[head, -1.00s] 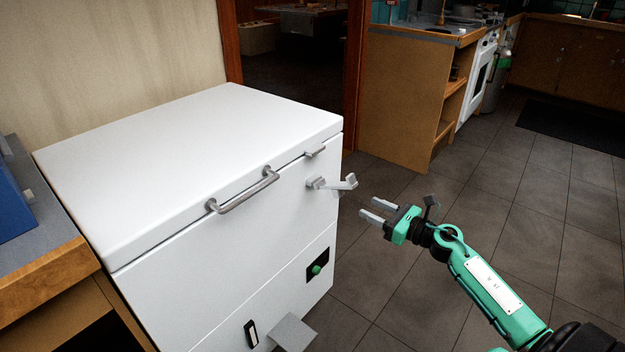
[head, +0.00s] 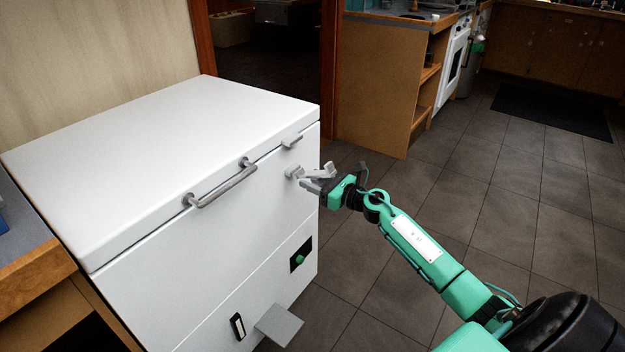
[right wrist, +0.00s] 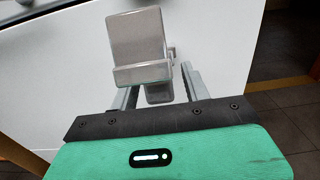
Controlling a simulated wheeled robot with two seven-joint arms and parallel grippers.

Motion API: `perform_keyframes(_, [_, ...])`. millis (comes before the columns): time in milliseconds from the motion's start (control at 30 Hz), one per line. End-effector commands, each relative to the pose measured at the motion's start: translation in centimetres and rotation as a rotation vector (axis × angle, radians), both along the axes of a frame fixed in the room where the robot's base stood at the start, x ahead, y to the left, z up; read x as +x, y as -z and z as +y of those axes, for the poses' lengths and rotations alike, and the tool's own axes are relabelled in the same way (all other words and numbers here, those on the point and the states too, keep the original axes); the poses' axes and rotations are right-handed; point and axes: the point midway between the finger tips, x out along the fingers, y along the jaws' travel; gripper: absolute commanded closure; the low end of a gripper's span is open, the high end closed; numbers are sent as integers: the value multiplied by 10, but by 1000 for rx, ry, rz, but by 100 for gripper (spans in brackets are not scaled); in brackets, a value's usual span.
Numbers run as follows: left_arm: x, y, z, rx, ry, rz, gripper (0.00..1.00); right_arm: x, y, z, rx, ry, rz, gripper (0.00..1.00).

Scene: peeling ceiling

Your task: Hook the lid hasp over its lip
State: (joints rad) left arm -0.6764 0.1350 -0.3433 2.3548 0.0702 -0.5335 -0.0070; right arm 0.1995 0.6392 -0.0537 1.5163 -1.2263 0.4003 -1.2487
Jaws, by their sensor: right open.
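The white chest (head: 215,230) stands with its lid (head: 150,150) down. The lip (head: 291,140) is a small grey piece at the lid's front edge, near the right corner. The grey hasp (head: 322,169) sticks out from the chest front below the lip, swung down and away from it. In the right wrist view the hasp (right wrist: 138,42) shows large, its plate between and beyond the fingers. My right gripper (head: 308,181) is open at the hasp, with a finger on each side of it; I cannot tell whether they touch it. My left gripper is not in view.
A bar handle (head: 225,187) runs along the lid's front. A green button (head: 300,259) and a grey pedal-like plate (head: 279,324) sit lower on the chest front. A wooden counter (head: 30,260) stands at left. Tiled floor (head: 470,200) at right is clear.

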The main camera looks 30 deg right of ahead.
Motion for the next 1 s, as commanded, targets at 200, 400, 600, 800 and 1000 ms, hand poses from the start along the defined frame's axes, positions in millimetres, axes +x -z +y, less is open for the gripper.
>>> perform_keyframes(200, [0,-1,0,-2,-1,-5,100,8,-1,3,0,0,-1,53])
perform_keyframes(400, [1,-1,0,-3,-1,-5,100,9,0,3,0,0,0,53])
perform_keyframes(600, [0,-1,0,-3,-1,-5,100,8,0,3,0,0,0,84])
perform_keyframes(800, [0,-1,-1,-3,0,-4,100,8,0,3,0,0,0,100])
perform_keyframes(1000, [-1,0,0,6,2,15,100,8,-1,3,-2,0,4,100])
